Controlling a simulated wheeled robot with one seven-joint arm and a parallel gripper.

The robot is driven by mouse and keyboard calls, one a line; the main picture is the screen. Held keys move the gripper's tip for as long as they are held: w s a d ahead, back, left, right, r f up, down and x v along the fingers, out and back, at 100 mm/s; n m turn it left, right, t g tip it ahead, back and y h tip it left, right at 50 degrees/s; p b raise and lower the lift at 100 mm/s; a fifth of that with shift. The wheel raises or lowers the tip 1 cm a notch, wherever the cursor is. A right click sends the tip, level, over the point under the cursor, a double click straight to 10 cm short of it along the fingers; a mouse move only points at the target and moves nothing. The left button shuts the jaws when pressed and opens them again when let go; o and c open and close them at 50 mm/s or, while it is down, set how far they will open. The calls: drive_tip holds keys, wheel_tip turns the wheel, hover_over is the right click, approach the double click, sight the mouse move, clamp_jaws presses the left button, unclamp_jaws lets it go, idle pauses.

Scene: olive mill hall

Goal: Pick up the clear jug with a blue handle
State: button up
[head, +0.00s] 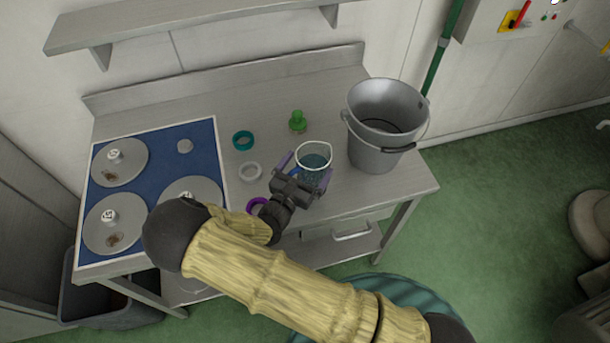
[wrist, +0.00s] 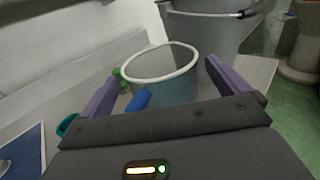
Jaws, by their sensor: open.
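The clear jug (head: 314,172) with a white rim stands upright on the steel table, left of the metal bucket. Its blue handle shows in the wrist view (wrist: 138,101), on the near left side of the jug (wrist: 170,88). My gripper (head: 304,176) is open, with its two purple fingers on either side of the jug. In the wrist view, my gripper (wrist: 160,85) has the jug between and a little beyond its fingers. I cannot tell whether either finger touches it. The palm hides the jug's lower part.
A metal bucket (head: 382,126) stands close right of the jug. A green object (head: 298,121), a teal ring (head: 242,140), a white ring (head: 250,172) and a purple ring (head: 257,205) are on the table (head: 335,95). A blue panel with several grey discs (head: 150,180) lies left. A shelf (head: 190,20) hangs behind.

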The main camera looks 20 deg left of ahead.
drive_tip(key=shift+c, duration=0.4)
drive_tip(key=c, duration=1.9)
drive_tip(key=shift+r, duration=0.2)
drive_tip(key=shift+r+b, duration=1.1)
drive_tip(key=shift+r, duration=3.75)
